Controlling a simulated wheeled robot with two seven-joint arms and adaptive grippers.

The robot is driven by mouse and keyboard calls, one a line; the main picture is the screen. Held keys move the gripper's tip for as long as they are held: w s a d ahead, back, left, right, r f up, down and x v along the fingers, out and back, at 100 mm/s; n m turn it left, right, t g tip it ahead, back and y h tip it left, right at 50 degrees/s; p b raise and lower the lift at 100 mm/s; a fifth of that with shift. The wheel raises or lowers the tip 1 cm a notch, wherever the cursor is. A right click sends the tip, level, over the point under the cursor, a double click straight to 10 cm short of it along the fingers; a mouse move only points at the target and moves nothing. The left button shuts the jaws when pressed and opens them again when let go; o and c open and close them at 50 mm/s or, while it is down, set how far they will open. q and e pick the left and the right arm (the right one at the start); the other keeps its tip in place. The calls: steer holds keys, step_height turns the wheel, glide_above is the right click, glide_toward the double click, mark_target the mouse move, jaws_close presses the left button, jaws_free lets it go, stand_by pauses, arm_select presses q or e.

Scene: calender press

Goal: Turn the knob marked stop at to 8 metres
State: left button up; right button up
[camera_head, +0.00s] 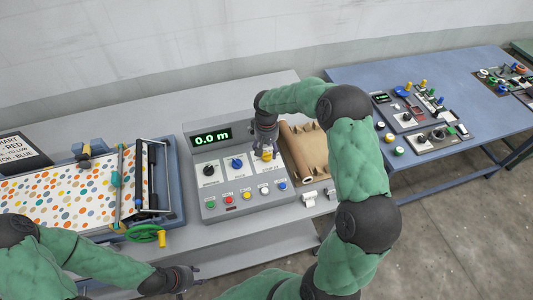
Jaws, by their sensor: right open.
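The grey control box (225,206) stands on the bench with a green display (211,136) reading "0.0 m". It carries a black knob (209,170), a blue knob (237,163) and, at the right, a yellow knob (267,155) above a label that seems to read "stop at". My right gripper (265,147) points down over the yellow knob with its fingers open around or just above it. It hides most of that knob's dial, so its setting cannot be read. My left gripper (192,279) is low in front of the bench, away from the box; its fingers are too small to judge.
Several coloured buttons (230,198) line the box's front. Left of it is a press with dotted sheet (60,195) and green handwheel (146,233). A blue table (460,80) holds other panels.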

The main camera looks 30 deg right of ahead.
mark_target(267, 154)
steer(key=shift+f, duration=1.45)
steer(key=shift+s, duration=0.1)
steer(key=c, duration=1.1)
steer(key=shift+c, duration=0.2)
